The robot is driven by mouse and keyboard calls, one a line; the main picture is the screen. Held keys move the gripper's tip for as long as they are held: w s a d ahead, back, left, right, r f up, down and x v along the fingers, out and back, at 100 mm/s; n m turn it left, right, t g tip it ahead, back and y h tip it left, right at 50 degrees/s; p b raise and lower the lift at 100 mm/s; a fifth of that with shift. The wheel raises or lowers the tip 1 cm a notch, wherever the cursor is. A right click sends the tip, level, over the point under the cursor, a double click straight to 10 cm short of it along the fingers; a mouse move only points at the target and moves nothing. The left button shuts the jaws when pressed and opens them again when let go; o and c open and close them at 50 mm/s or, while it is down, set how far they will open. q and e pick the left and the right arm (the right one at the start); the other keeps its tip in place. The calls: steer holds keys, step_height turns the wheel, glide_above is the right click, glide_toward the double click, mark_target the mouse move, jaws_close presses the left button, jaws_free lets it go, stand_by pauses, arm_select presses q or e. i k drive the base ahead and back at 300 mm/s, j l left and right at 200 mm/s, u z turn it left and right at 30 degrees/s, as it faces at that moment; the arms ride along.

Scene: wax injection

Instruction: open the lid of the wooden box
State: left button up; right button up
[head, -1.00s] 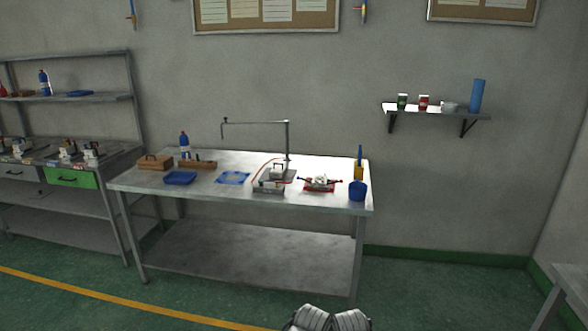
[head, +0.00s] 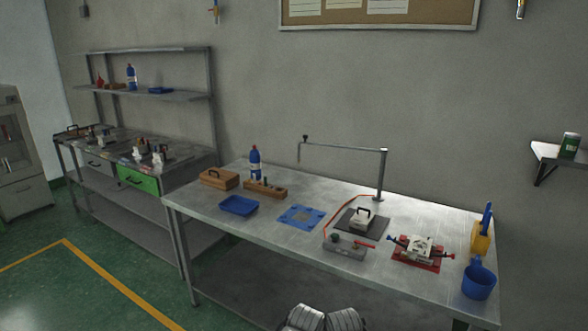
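A closed wooden box (head: 219,178) with a dark handle on its lid stands at the back left of the metal worktable (head: 345,278). Another brown wooden item with a dark handle (head: 75,131) lies on the left bench; it is too small to tell whether it is a box. My grippers are not in view; only grey rounded parts, probably mine, show at the bottom edge.
On the worktable stand a wooden block (head: 266,190), a blue bottle (head: 255,162), a blue tray (head: 238,206), a blue mat (head: 300,216), a red-based fixture (head: 418,252) and a blue cup (head: 479,281). A bench with a green drawer (head: 138,180) stands left. Green floor is open at front left.

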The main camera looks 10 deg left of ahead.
mark_target(222, 178)
steer(key=i+j+u, duration=0.15)
steer(key=i+u, duration=0.2)
steer(key=i, duration=0.15)
steer(key=i+u, duration=0.3)
steer(key=i, duration=0.15)
steer(key=i+j+z, duration=0.2)
steer(key=i+j, duration=0.15)
steer(key=i+j+z, duration=0.2)
steer(key=i+j, duration=0.15)
steer(key=j, duration=0.15)
steer(key=i+j+z, duration=0.2)
steer(key=j+z, duration=0.2)
steer(key=i+j+z, duration=0.1)
steer(key=j+z, duration=0.3)
steer(key=j, duration=0.15)
steer(key=j+z, duration=0.35)
steer(key=j, duration=0.15)
